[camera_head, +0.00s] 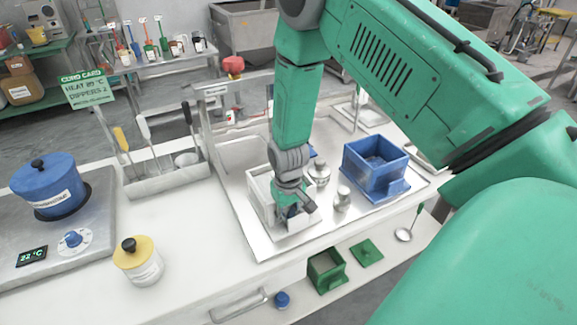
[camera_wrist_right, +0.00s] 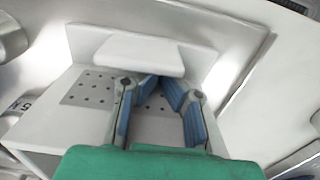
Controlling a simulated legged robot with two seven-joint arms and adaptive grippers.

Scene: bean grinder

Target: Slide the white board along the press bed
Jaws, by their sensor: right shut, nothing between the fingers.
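The press bed shows in the right wrist view as a white box with a perforated grey plate (camera_wrist_right: 88,90). The white board (camera_wrist_right: 140,53) lies across its far side as a pale rounded slab. In the head view the white press box (camera_head: 259,190) stands on the metal tray, partly hidden by my right arm. My right gripper (camera_head: 295,209) points down into the box's near part. In the wrist view its blue-padded fingers (camera_wrist_right: 157,82) converge just on the near side of the board, with nothing between them. Contact with the board cannot be told. My left gripper is not in view.
A blue open box (camera_head: 375,168) and small metal jars (camera_head: 342,199) stand right of the press on the tray (camera_head: 258,240). A yellow-lidded jar (camera_head: 138,262) and a blue pot (camera_head: 46,186) on a hotplate are at left. A green box (camera_head: 326,270) sits in front.

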